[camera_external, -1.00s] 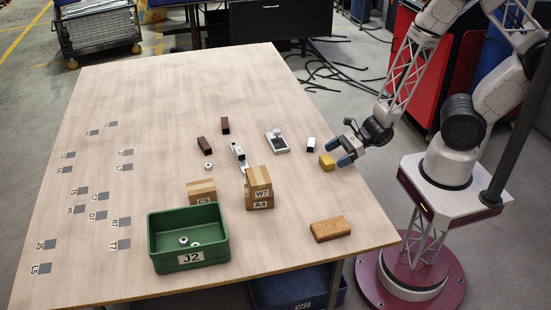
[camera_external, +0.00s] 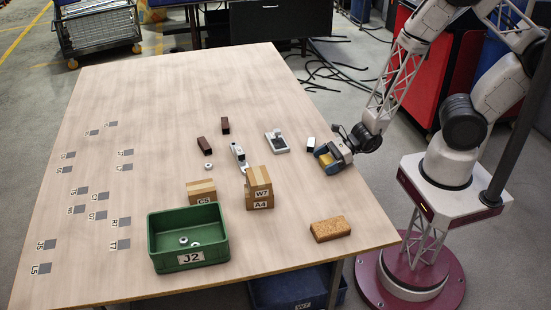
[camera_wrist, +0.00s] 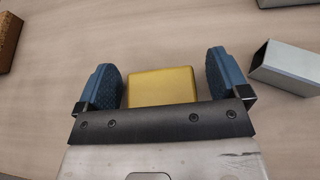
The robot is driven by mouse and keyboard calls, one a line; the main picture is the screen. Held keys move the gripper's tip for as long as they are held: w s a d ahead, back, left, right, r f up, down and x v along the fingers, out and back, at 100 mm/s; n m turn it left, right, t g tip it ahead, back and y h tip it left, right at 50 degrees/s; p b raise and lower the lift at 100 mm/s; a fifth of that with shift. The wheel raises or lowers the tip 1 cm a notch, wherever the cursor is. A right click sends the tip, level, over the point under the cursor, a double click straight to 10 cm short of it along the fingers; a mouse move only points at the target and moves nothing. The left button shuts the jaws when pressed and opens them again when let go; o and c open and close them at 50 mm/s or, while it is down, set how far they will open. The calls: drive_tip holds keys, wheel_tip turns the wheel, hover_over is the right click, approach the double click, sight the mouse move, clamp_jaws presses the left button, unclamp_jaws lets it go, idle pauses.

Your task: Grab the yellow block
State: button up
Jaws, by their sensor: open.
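The yellow block (camera_wrist: 162,86) lies on the table between the two blue fingers of my gripper (camera_wrist: 163,80) in the wrist view. The fingers are open, with a small gap on each side of the block. In the external view the yellow block (camera_external: 325,158) shows partly beside my gripper (camera_external: 333,157), which is low at the table's right side. The lower part of the block is hidden behind the gripper's edge in the wrist view.
A cork-coloured block (camera_external: 330,229), cardboard boxes (camera_external: 258,188) and a green bin (camera_external: 160,243) stand nearer the front. The table's left half is mostly clear.

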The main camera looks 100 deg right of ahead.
sight(325, 159)
drive_tip(key=shift+c, duration=0.2)
drive_tip(key=c, duration=1)
drive_tip(key=shift+c, duration=0.2)
drive_tip(key=shift+r, duration=0.1)
drive_tip(key=shift+r, duration=4.9)
